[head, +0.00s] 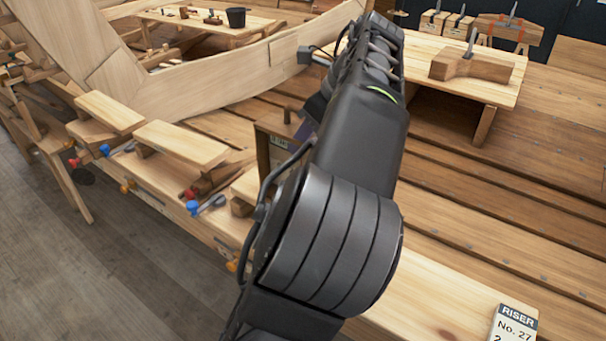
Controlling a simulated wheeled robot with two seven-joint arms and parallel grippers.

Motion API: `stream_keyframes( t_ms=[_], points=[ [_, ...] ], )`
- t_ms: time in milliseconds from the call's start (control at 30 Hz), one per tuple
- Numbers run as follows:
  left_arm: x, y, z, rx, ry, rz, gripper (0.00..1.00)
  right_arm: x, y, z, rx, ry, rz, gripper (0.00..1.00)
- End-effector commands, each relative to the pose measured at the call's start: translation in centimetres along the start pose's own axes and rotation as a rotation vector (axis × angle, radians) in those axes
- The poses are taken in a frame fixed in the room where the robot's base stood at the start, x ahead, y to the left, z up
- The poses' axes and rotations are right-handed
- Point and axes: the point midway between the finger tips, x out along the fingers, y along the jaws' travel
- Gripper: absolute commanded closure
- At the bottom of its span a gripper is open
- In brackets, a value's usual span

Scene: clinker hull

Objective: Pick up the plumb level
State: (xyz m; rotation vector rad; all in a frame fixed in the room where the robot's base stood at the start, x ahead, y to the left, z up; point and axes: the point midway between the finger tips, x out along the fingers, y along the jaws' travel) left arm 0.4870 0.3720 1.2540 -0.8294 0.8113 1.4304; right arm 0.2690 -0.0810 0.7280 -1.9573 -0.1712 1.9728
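My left arm rises through the middle of the head view and covers much of the bench. Small dark parts at its far end, which seem to belong to my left gripper (308,56), show beside the arm in front of the curved timber. The fingers are not clear, so I cannot tell whether they are open or shut. My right gripper is not in view. I cannot make out the plumb level for certain; it may be hidden behind my arm. A brown wooden piece with a pale label (276,148) stands partly hidden beside the arm.
A long slatted wooden bench (500,205) fills the right. A small raised table (428,75) holds a wooden block (472,67). A riser card (513,322) lies at the front right. The curved timber (215,84) spans the back left. Clamps with blue knobs (192,207) line the left edge.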

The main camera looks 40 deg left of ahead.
Motion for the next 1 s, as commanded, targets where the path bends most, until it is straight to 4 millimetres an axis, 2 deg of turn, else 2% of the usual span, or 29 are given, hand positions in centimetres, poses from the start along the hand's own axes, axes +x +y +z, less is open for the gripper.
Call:
stream_keyframes(
  t_ms=[200,633,1000],
  points=[
    [0.0,0.0,0.02,0.0,0.0,0.0,0.64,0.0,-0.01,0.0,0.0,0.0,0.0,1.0],
    [0.0,0.0,0.02,0.0,0.0,0.0,0.99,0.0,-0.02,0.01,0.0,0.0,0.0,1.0],
    [-0.01,0.0,0.01,0.0,0.0,0.0,1.0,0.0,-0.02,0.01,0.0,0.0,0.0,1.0]
  ],
)
